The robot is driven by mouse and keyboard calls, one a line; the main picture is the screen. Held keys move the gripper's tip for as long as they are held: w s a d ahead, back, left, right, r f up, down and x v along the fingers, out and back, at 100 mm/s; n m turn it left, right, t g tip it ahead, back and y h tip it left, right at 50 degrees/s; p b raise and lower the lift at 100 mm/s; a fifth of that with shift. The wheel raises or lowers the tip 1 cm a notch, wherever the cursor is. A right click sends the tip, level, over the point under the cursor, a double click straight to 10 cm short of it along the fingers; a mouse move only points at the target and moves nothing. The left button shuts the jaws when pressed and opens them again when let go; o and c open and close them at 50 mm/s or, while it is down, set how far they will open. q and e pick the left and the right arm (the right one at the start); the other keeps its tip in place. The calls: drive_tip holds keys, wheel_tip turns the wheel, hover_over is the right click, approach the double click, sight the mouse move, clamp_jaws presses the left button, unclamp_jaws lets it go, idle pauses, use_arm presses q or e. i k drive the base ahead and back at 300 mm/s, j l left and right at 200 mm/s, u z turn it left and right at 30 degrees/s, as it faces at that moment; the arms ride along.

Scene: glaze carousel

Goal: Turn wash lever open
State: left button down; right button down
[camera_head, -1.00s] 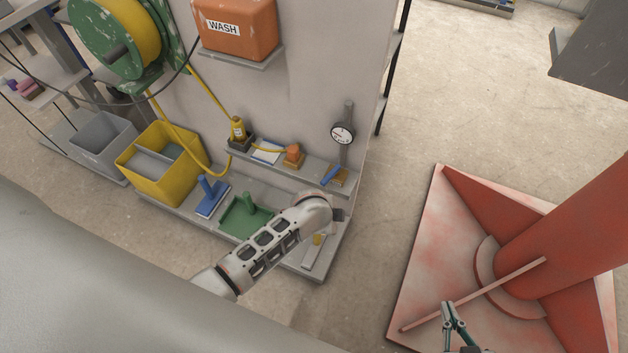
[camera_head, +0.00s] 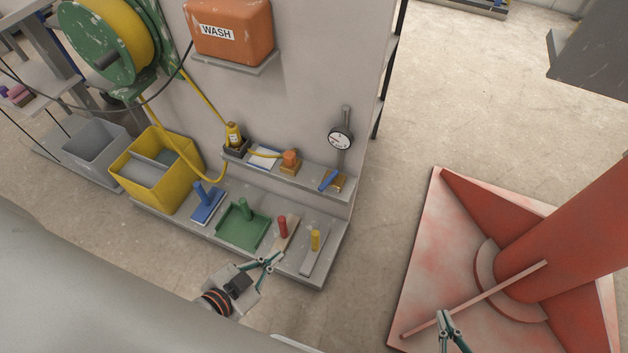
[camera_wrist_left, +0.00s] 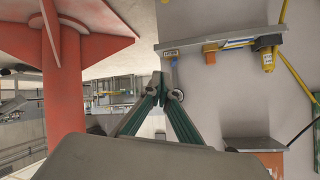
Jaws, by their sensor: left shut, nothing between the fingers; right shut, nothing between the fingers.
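A blue lever (camera_head: 329,179) sits on a brass block (camera_head: 339,184) at the right end of the upper shelf, below a round gauge (camera_head: 340,138); I take it as the wash lever. My left gripper (camera_head: 270,260) is shut and empty, in front of the lower shelf and well below the lever. In the left wrist view its fingertips (camera_wrist_left: 164,88) meet, with the gauge (camera_wrist_left: 176,94) partly behind them and the brass block (camera_wrist_left: 171,54) above. The lever is not clear there. My right gripper (camera_head: 442,318) is shut and empty over the red base at right.
The orange WASH tank (camera_head: 228,32) hangs on the wall. The lower shelf (camera_head: 310,278) holds blue, green, red and yellow-handled tools close to my left gripper. A yellow bin (camera_head: 150,172) stands left. A red column (camera_head: 570,240) rises at right; open floor lies between.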

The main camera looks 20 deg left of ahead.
sight(334, 175)
drive_tip(key=j, duration=0.3)
drive_tip(key=k+j, duration=0.15)
drive_tip(key=j, duration=0.15)
drive_tip(key=k+j, duration=0.5)
drive_tip(key=j, duration=0.15)
